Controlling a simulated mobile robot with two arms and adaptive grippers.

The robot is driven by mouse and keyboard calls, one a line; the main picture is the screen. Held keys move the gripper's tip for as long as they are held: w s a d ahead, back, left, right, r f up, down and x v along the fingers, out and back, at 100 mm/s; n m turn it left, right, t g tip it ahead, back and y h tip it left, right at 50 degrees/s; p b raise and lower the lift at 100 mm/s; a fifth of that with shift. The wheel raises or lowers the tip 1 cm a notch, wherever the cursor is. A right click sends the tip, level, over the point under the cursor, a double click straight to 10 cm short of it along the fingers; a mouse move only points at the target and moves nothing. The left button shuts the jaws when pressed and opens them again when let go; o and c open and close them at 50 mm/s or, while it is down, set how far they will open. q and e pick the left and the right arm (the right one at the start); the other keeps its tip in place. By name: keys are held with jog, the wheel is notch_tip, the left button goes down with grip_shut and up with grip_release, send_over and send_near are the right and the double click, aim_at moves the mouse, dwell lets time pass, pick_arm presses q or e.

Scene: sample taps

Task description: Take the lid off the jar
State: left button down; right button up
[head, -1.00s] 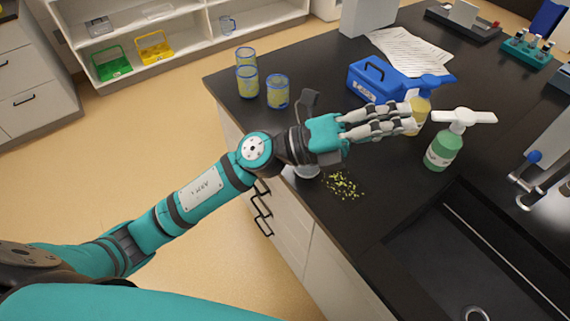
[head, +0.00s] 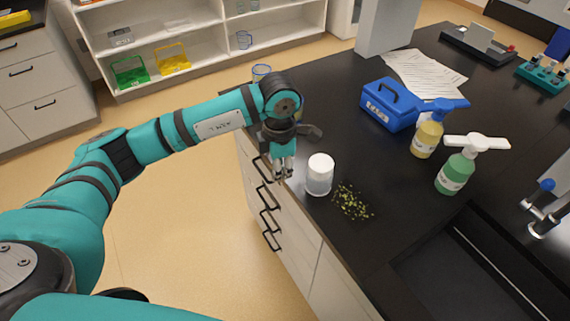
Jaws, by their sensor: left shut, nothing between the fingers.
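The jar (head: 319,184) stands upright on the black bench top near its front edge. Its body looks clear or pale, and a white lid (head: 321,161) sits on top of it. My left gripper (head: 283,176) points down just left of the jar, near the bench edge, apart from the lid. Its fingers are together with nothing between them. My right gripper is not in view.
Green-yellow bits (head: 352,202) lie scattered right of the jar. A blue box (head: 388,104), a yellow spray bottle (head: 427,138) and a green spray bottle (head: 455,172) stand further right. A dark sink (head: 470,265) is at the lower right. My arm hides most of the blue-rimmed glasses.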

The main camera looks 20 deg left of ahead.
aim_at(295, 191)
pick_arm(q)
jog(key=f+p, duration=0.1)
jog(key=f, duration=0.1)
jog(key=w+d+f+p, duration=0.1)
jog(key=f, duration=0.1)
jog(key=d+f+p, duration=0.1)
jog(key=f, duration=0.1)
jog(key=shift+w+d+f, duration=0.2)
jog(key=shift+w+d, duration=0.05)
jog(key=shift+w, duration=0.1)
jog(key=shift+w+d+f+p, duration=0.15)
jog(key=shift+w+d+p, duration=0.2)
jog(key=shift+d, duration=0.1)
jog(key=shift+a, duration=0.1)
